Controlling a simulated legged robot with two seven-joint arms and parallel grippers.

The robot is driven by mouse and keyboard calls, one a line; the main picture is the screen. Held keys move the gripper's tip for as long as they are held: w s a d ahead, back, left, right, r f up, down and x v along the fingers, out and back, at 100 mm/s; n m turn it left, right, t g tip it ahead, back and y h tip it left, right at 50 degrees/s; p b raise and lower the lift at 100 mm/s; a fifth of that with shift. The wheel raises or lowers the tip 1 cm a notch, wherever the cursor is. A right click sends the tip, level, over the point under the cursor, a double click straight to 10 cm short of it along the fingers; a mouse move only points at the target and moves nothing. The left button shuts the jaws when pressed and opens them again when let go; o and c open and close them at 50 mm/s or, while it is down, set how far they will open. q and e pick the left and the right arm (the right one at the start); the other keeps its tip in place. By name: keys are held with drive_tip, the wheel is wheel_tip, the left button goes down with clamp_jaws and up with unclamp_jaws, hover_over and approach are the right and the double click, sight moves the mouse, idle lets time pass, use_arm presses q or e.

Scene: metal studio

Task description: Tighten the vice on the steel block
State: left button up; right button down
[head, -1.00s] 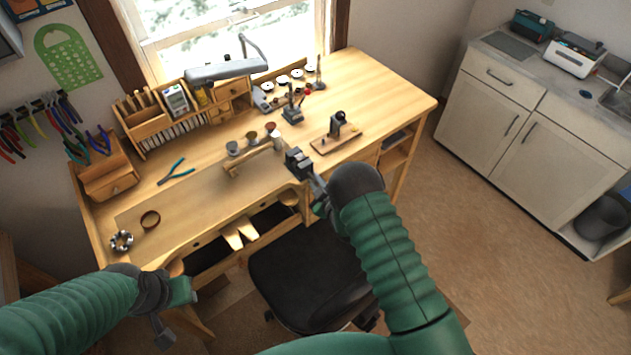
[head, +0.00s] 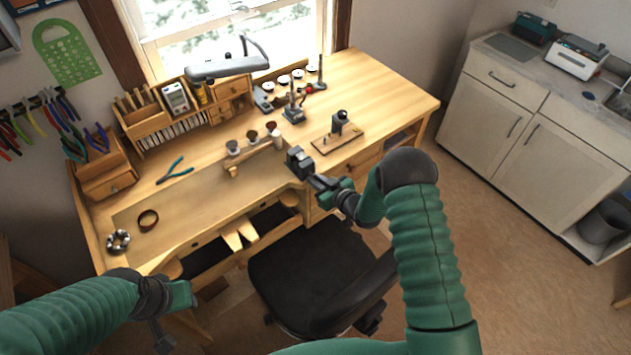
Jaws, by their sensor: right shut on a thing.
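The dark grey vice (head: 299,161) stands at the front edge of the wooden workbench, right of its curved cut-out. A steel block cannot be made out apart from the vice at this size. My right gripper (head: 317,182) is at the near side of the vice, shut on what looks like its handle; the fingers mostly hide the handle. My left gripper (head: 164,338) hangs low at the lower left, in front of the bench and far from the vice. Its fingers are too small and dark to tell open from shut.
The workbench (head: 395,95) has clear wood at its right end. A small stand on a wooden base (head: 338,130) is right behind the vice, and a rack of small cups (head: 253,147) is left of it.

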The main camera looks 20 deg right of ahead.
drive_tip(key=shift+w+d+r, duration=0.2)
drive_tip(key=shift+w+r, duration=0.05)
drive_tip(key=shift+r, duration=0.2)
drive_tip(key=c, duration=1.4)
unclamp_jaws()
drive_tip(key=shift+s+f, duration=0.1)
drive_tip(key=shift+c, duration=0.2)
drive_tip(key=shift+o, duration=0.4)
drive_tip(key=shift+s+f, duration=0.1)
drive_tip(key=shift+f, duration=0.05)
drive_tip(key=shift+d+f, duration=0.1)
